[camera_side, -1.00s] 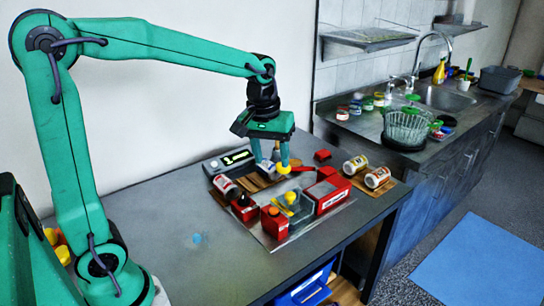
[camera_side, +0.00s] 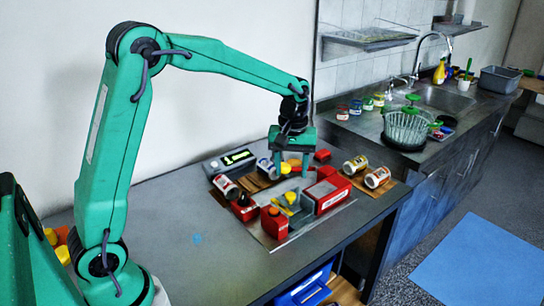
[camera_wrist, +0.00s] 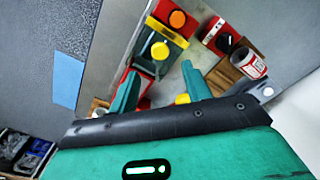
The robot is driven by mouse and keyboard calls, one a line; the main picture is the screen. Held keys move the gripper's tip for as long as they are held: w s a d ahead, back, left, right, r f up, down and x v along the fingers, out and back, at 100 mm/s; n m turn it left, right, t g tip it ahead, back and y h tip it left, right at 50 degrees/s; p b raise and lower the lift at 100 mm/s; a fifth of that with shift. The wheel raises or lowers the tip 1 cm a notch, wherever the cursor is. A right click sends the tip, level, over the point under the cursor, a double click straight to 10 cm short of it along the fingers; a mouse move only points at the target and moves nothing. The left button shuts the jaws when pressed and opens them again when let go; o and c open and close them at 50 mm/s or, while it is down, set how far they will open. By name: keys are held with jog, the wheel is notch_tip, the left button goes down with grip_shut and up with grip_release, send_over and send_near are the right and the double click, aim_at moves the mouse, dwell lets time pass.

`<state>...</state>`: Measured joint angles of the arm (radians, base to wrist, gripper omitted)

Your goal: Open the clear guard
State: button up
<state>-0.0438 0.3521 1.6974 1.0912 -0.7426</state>
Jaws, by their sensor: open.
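A clear, box-like cover that looks like the guard (camera_side: 299,211) stands in the middle of the station in the side view, with a yellow knob (camera_side: 290,197) at its top. It seems to be closed, but its hinge is too small to make out. My gripper (camera_side: 291,174) points down just behind the guard, above the station, its two green fingers apart and empty. In the wrist view my gripper (camera_wrist: 160,88) shows its fingers spread.
Red blocks (camera_side: 275,222) and a long red box (camera_side: 327,193) crowd both sides of the guard. Jars (camera_side: 226,187) lie on wooden pads to the left and right. A display unit (camera_side: 230,163) stands behind. The table's left front (camera_side: 190,265) is clear.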

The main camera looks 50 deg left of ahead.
aim_at(290, 194)
jog(key=shift+f, duration=3.65)
grip_shut()
